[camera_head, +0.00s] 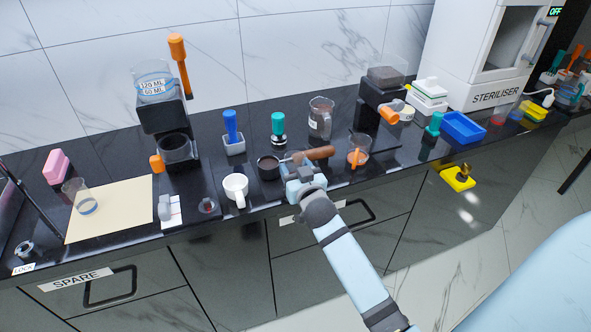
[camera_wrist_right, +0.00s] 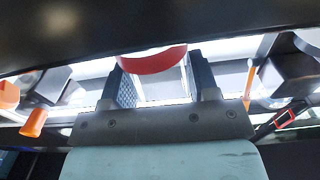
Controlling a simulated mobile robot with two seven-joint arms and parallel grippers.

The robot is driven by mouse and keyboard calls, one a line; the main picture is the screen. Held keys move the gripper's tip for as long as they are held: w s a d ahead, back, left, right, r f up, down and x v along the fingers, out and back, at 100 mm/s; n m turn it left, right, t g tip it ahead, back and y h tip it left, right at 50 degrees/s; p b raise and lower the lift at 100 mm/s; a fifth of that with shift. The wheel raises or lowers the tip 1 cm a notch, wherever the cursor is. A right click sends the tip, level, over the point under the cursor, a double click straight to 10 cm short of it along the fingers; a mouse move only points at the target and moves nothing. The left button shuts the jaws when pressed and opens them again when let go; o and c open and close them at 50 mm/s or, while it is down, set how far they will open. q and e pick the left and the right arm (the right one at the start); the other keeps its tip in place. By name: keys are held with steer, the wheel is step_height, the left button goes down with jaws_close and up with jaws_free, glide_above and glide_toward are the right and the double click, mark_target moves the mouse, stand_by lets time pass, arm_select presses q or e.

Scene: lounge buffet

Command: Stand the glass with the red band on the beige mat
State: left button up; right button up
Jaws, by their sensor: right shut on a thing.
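My right gripper (camera_head: 298,168) is over the front of the black counter, between a dark round cup and a jug with an orange handle. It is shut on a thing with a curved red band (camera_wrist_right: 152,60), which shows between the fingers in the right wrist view. I take this to be the red-banded glass; the rest of it is hidden in the head view. The beige mat (camera_head: 125,203) lies at the left of the counter. A clear glass with a blue band (camera_head: 83,204) stands on its left part. My left gripper is not in view.
A white cup (camera_head: 235,188), a dark round cup (camera_head: 268,169) and a brown handle (camera_head: 320,153) are near my right gripper. A coffee machine (camera_head: 165,120) stands behind the mat's right side. The mat's middle and right are clear.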

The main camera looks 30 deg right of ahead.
steer(key=o, duration=0.8)
steer(key=shift+f, duration=0.15)
steer(key=shift+c, duration=0.2)
steer(key=o, duration=0.4)
steer(key=shift+r, duration=0.25)
steer(key=shift+s+f, duration=0.1)
